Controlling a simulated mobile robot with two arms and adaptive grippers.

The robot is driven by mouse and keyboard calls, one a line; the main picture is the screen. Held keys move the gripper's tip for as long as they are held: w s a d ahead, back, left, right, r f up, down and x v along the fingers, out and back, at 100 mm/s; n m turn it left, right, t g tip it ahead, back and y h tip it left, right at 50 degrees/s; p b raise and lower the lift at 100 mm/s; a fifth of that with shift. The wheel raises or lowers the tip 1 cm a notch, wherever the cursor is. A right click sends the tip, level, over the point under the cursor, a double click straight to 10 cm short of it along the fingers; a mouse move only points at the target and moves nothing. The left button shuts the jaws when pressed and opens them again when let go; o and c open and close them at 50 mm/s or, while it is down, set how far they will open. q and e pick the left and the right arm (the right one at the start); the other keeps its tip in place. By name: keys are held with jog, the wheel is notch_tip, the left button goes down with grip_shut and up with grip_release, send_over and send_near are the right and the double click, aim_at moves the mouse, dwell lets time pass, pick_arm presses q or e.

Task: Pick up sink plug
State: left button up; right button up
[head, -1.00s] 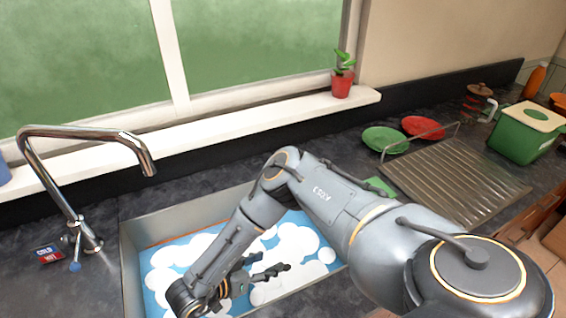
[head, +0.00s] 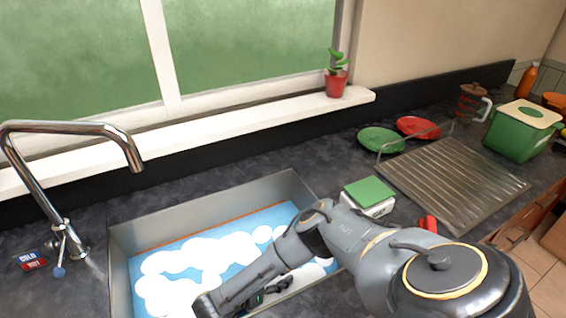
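I cannot make out a sink plug in the head view. The metal sink (head: 205,212) holds blue water with white foam (head: 190,255), which hides the sink floor. My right arm reaches in from the right over the sink. My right gripper (head: 268,291) is low at the sink's front right, largely hidden behind my own arm. Its dark fingers are only partly seen, so I cannot tell if they are open or hold anything. My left gripper is not in view.
A chrome tap (head: 70,130) stands left of the sink. Right of the sink are a green-topped white block (head: 370,194), a red object (head: 428,223) and a drying rack (head: 450,183). Green (head: 380,140) and red (head: 417,127) plates lie behind. A potted plant (head: 336,82) sits on the sill.

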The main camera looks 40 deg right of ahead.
jog(key=shift+x, duration=0.95)
jog(key=shift+a, duration=0.1)
grip_shut()
jog(key=shift+r, duration=0.1)
